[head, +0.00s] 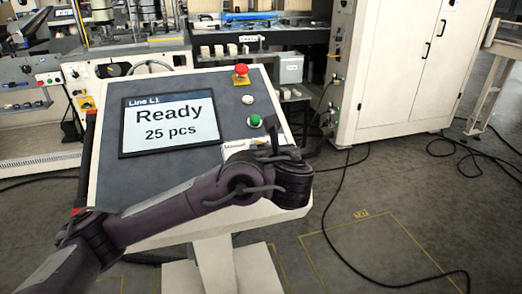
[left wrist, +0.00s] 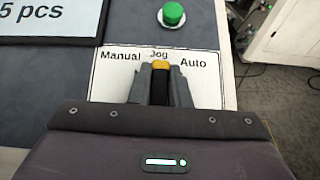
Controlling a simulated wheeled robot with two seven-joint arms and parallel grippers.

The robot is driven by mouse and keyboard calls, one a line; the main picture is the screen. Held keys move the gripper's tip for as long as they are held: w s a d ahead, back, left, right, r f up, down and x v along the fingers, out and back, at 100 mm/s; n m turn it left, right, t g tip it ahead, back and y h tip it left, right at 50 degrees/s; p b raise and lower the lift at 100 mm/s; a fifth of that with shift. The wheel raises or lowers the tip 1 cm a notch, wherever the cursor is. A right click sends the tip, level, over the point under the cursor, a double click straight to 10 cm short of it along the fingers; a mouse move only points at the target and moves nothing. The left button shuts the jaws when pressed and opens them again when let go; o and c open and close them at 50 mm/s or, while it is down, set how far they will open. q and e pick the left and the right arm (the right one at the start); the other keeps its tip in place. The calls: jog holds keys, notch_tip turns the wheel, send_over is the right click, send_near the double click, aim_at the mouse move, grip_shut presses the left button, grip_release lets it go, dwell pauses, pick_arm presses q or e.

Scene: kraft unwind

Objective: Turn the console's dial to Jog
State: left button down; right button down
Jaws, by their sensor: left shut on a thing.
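The console (head: 130,180) stands in front of me with a tilted grey panel and a screen (head: 170,122) reading "Ready 25 pcs". The dial's white label plate (left wrist: 120,62) reads Manual, Jog and Auto in the left wrist view. The dial (left wrist: 161,65) shows a yellow tip directly below the word Jog, between my fingers. My left gripper (left wrist: 160,84) is shut on the dial; its fingers hide most of it. In the head view my left gripper (head: 270,150) is over the panel's lower right and covers the dial. My right gripper is not in view.
A green button (head: 255,121) and a red emergency button (head: 240,70) on a yellow base sit above the dial on the panel. A white cabinet (head: 400,70) stands behind to the right. Black cables (head: 345,210) lie on the open floor at the right.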

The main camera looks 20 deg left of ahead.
pick_arm(q)
jog(key=shift+d+f, duration=0.15)
jog(key=shift+f, duration=0.35)
jog(key=c, duration=1.4)
grip_release()
jog(key=shift+d, duration=0.1)
jog(key=shift+o, duration=0.2)
jog(key=shift+r, duration=0.1)
jog(key=shift+r, duration=0.1)
